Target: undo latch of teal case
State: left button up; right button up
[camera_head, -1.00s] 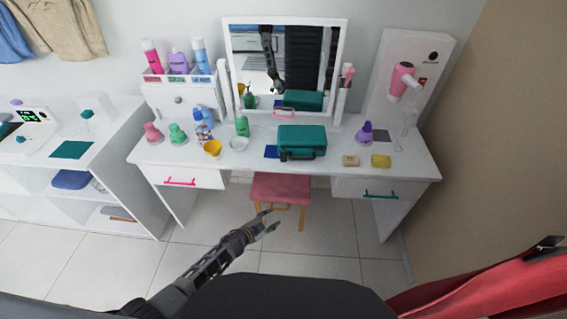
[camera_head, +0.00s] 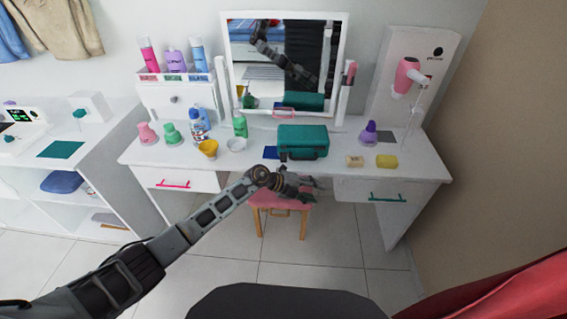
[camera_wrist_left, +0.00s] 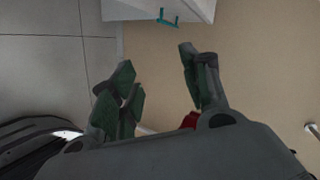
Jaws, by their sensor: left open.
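The teal case (camera_head: 303,141) stands closed on the white vanity table, right of its middle and in front of the mirror. Its dark handle and front edge face me; the latch is too small to make out. My left gripper (camera_head: 308,189) is in front of the table edge, above the pink stool, nearer to me than the case and apart from it. In the left wrist view the left gripper (camera_wrist_left: 160,88) has its fingers spread with nothing between them. The case is not in the wrist view. My right gripper is not in view.
The vanity table (camera_head: 325,167) also bears a yellow cup (camera_head: 208,148), bottles, a purple bottle (camera_head: 368,132) and a yellow sponge (camera_head: 386,161). A mirror (camera_head: 282,66) stands behind the case. The pink stool (camera_head: 270,196) is below the table's front edge. A teal drawer handle (camera_head: 388,198) is at right.

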pick_arm(q)
jog(key=w+a+r+m+t+y+b, duration=0.4)
jog(key=w+a+r+t+y+b, duration=0.2)
jog(key=a+r+y+b, duration=0.4)
jog(key=shift+a+r+m+y, duration=0.4)
jog(key=shift+a+y, duration=0.2)
jog(key=shift+y, duration=0.6)
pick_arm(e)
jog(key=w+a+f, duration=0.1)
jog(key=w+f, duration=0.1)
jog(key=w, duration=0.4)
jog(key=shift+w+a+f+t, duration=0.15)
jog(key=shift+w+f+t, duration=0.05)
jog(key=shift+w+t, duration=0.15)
pick_arm(q)
jog(key=shift+w+f, duration=0.1)
jog(key=shift+f, duration=0.05)
